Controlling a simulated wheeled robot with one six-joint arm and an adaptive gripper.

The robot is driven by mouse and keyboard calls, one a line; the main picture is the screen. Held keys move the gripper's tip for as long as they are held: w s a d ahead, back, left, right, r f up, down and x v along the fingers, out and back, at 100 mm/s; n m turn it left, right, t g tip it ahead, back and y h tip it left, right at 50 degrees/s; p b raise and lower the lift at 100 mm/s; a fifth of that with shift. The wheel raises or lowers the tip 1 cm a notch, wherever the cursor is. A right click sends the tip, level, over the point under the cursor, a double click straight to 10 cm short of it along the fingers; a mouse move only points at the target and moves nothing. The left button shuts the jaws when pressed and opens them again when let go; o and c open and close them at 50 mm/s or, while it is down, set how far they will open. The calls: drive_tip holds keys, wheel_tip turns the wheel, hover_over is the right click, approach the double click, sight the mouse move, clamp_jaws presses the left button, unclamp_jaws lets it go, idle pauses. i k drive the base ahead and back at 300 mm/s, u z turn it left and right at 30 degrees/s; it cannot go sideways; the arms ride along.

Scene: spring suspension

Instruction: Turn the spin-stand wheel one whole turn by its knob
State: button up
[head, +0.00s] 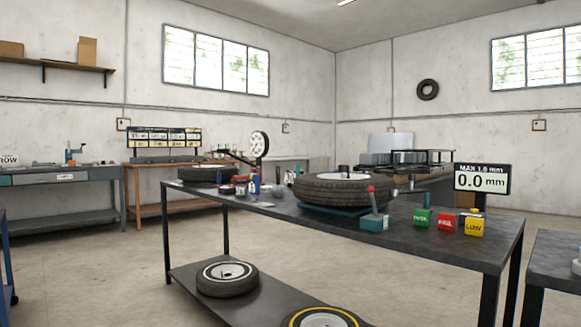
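A dark tyre on a light rim, which looks like the spin-stand wheel (345,190), lies flat on a teal base (335,210) on the long dark workbench (440,238). A small upright piece, perhaps its knob (343,169), shows at the top of the rim; it is too small to be sure. A teal box with a red-tipped lever (373,213) stands in front of the wheel. A display (482,179) at the right end reads 0.0 mm under "MAX 1.5 mm". My gripper is not in view.
Green, red and yellow blocks (474,224) stand near the bench's right end. Another tyre (207,175), a dial gauge (259,144) and small bottles crowd its left part. Wheels (227,280) lie on the lower shelf. Open floor (90,275) lies to the left.

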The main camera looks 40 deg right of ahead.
sight(344, 188)
drive_tip(key=z, duration=0.1)
drive_tip(key=i, duration=1.05)
drive_tip(key=z, duration=1.2)
drive_tip(key=i, duration=0.7)
drive_tip(key=z, duration=0.8)
